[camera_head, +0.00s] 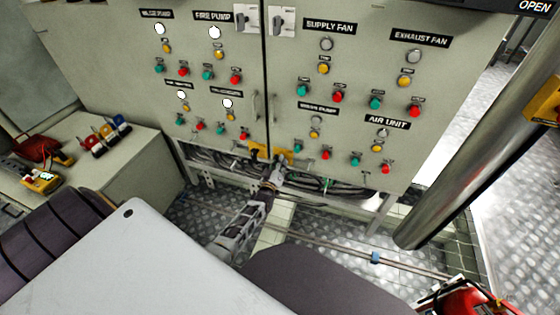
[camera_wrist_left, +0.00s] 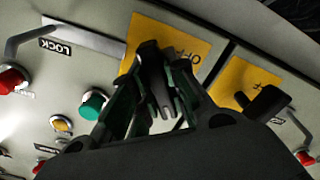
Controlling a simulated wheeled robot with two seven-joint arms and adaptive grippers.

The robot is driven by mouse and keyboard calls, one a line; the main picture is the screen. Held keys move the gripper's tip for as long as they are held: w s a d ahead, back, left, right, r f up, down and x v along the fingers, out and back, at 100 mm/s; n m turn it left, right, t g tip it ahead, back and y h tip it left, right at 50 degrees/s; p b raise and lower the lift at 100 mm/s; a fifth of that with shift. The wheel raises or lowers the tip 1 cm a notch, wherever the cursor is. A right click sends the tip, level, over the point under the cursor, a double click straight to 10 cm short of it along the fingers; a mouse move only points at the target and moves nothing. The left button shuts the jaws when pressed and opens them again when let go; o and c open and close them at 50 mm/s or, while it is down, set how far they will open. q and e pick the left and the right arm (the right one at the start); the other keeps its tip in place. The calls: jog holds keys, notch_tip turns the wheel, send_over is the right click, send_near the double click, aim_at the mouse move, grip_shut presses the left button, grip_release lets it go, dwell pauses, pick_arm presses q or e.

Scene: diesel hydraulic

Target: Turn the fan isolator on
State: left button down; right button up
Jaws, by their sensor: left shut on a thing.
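Two yellow-plated rotary switches with black handles sit side by side low on the cabinet doors, one on each side of the door seam. In the wrist view the left yellow plate (camera_wrist_left: 197,45) carries a black handle (camera_wrist_left: 153,68), and the right yellow plate (camera_wrist_left: 236,76) carries another black handle (camera_wrist_left: 266,103). My left gripper (camera_wrist_left: 156,92) is shut on the handle of the left plate, with its fingers on both sides. In the head view my left gripper (camera_head: 272,184) reaches the yellow plates (camera_head: 258,150) from below. Which one is the fan isolator I cannot read. My right gripper is out of view.
Green and red buttons and lamps cover the cabinet (camera_head: 215,110); a green button (camera_wrist_left: 93,104) is close to my left fingers. Door handles (camera_head: 257,106) flank the seam. Cables (camera_head: 330,186) run beneath. A thick metal pipe (camera_head: 450,150) stands to the right.

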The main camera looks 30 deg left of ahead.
pick_arm(q)
jog(key=m+p, duration=0.1)
jog(key=m, duration=0.1)
jog(key=shift+m, duration=0.4)
jog(key=m+p, duration=0.1)
jog(key=m, duration=0.3)
jog(key=shift+m, duration=0.3)
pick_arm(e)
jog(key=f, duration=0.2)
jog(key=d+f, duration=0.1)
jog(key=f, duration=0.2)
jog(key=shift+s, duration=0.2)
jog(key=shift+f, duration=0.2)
pick_arm(q)
jog(key=c, duration=1.4)
grip_release()
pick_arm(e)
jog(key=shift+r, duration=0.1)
pick_arm(q)
jog(key=shift+s, duration=0.2)
jog(key=shift+v, duration=5.8)
jog(key=shift+f, duration=0.1)
